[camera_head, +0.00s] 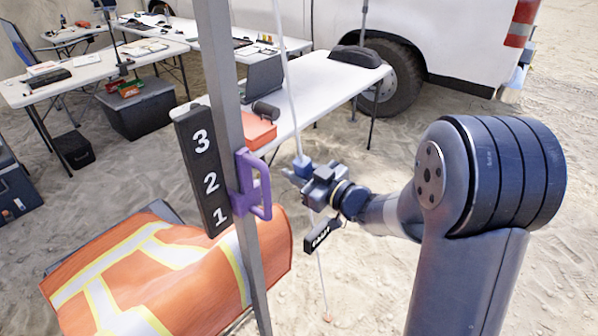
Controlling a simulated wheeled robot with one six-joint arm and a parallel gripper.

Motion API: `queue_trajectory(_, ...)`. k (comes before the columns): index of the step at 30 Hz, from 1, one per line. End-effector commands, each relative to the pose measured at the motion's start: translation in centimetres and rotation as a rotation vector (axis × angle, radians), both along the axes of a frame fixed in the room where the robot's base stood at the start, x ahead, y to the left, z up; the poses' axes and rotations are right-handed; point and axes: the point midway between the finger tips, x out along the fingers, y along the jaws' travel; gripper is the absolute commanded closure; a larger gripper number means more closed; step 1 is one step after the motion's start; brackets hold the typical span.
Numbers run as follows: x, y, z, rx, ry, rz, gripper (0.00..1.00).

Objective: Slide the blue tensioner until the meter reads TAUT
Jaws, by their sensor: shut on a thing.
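The blue tensioner (303,164) sits on a pale guy rope (287,85) right of the post. My gripper (297,175) is shut on the tensioner, coming from the right; its fingers partly hide the lower part. A small black meter (323,235) with white letters hangs tilted on the rope just below my gripper. Its letters are too small to read with certainty. The rope goes on down from the meter to a peg (327,317) in the sand.
A grey post (228,120) stands in front, with a black 3-2-1 scale (202,170) and a purple handle (257,185). An orange vest (165,275) lies at lower left. White tables (310,95) and a van (450,35) stand behind. Sand right of the rope is open.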

Motion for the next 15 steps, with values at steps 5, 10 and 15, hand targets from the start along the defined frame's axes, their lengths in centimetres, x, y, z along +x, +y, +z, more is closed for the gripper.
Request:
queue_trajectory(5, -0.21, 0.20, 1.94, 0.003, -0.003, 0.000, 1.00)
queue_trajectory(10, -0.21, 0.20, 1.77, 0.003, -0.003, 0.000, 1.00)
queue_trajectory(15, -0.20, 0.20, 1.74, 0.002, -0.002, 0.000, 0.58)
